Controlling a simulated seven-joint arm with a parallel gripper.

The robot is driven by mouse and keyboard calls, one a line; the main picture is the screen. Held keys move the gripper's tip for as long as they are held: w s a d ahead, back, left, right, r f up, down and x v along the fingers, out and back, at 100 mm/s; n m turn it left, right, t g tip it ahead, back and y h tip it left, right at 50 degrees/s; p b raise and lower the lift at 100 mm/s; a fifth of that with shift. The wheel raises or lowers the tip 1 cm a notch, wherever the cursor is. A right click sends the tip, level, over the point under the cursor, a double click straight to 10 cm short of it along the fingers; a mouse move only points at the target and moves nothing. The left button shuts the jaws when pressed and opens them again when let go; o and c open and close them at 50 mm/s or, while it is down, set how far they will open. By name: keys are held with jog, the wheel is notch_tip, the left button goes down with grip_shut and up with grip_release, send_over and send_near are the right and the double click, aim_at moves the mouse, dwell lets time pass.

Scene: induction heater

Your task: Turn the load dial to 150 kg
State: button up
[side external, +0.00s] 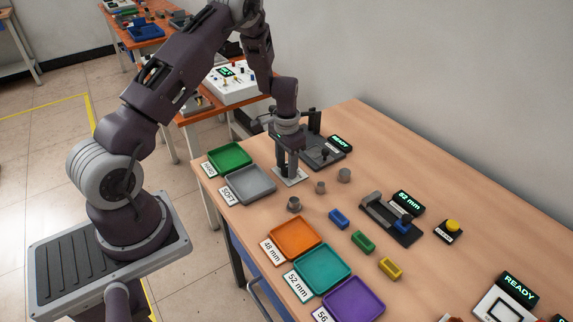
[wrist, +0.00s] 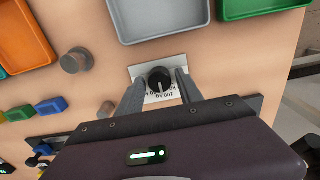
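The load dial is a round black knob (wrist: 159,79) on a pale plate, seen in the wrist view. Upside-down print under it seems to read 100 kg, partly hidden; a faint pale mark on the knob points toward the print. My gripper (wrist: 159,76) is open, with one finger on each side of the knob. I cannot tell whether the fingers touch it. In the side view my gripper (side external: 288,173) points down over the dial's pale plate (side external: 293,181), and the knob is hidden by the fingers.
A black press-like device (side external: 322,155) with a READY display (side external: 340,142) stands just behind the gripper. A grey tray (side external: 250,185) and a green tray (side external: 229,158) lie to the left.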

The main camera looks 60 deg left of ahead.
grip_shut()
jog(key=shift+n, duration=0.4)
jog(key=n, duration=0.3)
jog(key=shift+n, duration=2.5)
jog(key=shift+o, duration=1.7)
grip_release()
